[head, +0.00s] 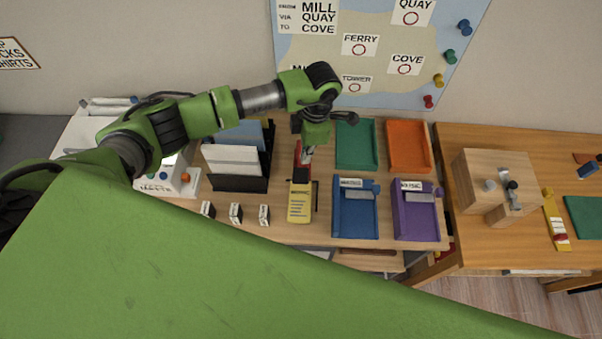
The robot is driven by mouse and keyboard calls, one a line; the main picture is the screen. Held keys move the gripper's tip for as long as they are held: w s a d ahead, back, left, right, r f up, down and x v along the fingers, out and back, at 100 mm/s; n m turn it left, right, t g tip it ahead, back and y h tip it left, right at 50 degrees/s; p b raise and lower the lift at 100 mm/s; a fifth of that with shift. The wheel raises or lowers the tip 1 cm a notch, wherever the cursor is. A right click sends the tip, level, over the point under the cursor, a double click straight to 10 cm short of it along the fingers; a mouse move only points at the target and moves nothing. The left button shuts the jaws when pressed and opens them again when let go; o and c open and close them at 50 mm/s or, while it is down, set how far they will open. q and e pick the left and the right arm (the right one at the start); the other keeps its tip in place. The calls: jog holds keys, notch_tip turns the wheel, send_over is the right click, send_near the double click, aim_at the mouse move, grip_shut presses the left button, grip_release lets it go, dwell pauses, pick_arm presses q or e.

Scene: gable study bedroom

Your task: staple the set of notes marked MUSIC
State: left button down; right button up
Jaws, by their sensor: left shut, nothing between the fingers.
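A yellow set of notes (299,207) lies on the desk in the middle of the head view; its printed heading is too small to read surely. Its far end meets the black front of a red and black stapler (301,175). I cannot tell whether the paper's edge is inside the stapler's mouth. My left gripper (307,157) points down at the stapler, shut and empty, its fingertips at or just above the red part. Contact is unclear. My right gripper is out of view.
Blue (355,228) and purple (417,223) labelled trays lie right of the notes, with green (356,145) and orange (408,147) trays behind. A black file holder (237,184) and small labelled blocks (236,213) stand left. A wooden box (497,180) is on the right desk.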

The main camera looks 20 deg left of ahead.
aim_at(302, 175)
pick_arm(q)
jog(key=shift+s+a+f+b, duration=0.15)
jog(key=shift+f+b, duration=0.8)
jog(key=shift+f, duration=0.85)
jog(key=shift+a+f+b, duration=0.1)
jog(key=shift+f+b, duration=0.8)
jog(key=shift+f, duration=0.85)
